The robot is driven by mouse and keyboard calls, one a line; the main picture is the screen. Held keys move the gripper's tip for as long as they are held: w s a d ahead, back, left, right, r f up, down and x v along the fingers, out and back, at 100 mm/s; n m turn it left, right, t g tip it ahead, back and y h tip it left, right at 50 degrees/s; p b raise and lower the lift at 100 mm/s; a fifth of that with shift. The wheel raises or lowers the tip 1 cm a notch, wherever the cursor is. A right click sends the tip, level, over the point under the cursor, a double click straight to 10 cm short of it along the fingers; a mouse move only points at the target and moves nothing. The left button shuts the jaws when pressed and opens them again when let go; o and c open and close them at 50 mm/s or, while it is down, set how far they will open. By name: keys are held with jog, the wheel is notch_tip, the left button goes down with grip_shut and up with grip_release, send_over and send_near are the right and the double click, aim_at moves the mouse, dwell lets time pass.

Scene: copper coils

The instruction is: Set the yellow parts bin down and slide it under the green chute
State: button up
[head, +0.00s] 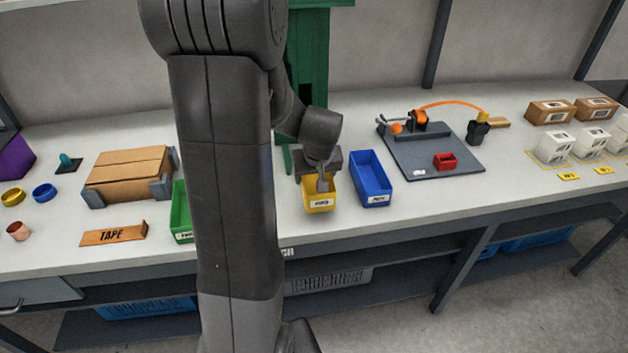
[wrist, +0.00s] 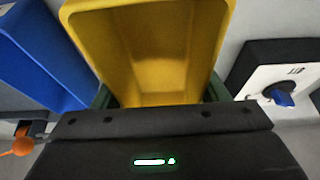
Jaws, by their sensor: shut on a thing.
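The yellow parts bin (head: 320,204) is at the middle of the bench, beside the blue bin, with a white label on its front. My gripper (head: 323,183) points down at the bin and is shut on its wall. I cannot tell whether the bin's base touches the bench. The wrist view looks into the empty yellow bin (wrist: 160,50); the fingertips are hidden there. The green chute (head: 309,60) stands upright behind the bin at the back of the bench, partly hidden by my arm. Its lower end is mostly hidden. Green edges show behind the bin in the wrist view.
A blue bin (head: 371,178) stands close to the right of the yellow one. A green bin (head: 181,213) is to the left, partly behind my arm. Bare bench shows in front of the board.

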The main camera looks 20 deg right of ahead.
aim_at(314, 182)
jog(key=x, duration=0.3)
jog(key=shift+s, duration=0.1)
jog(key=shift+f, duration=0.35)
jog(key=shift+f, duration=0.1)
jog(key=shift+f, duration=0.15)
jog(key=o, duration=1)
jog(key=shift+r, duration=0.55)
jog(key=v, duration=1.1)
jog(key=shift+s+r, duration=0.15)
jog(key=shift+s, duration=0.05)
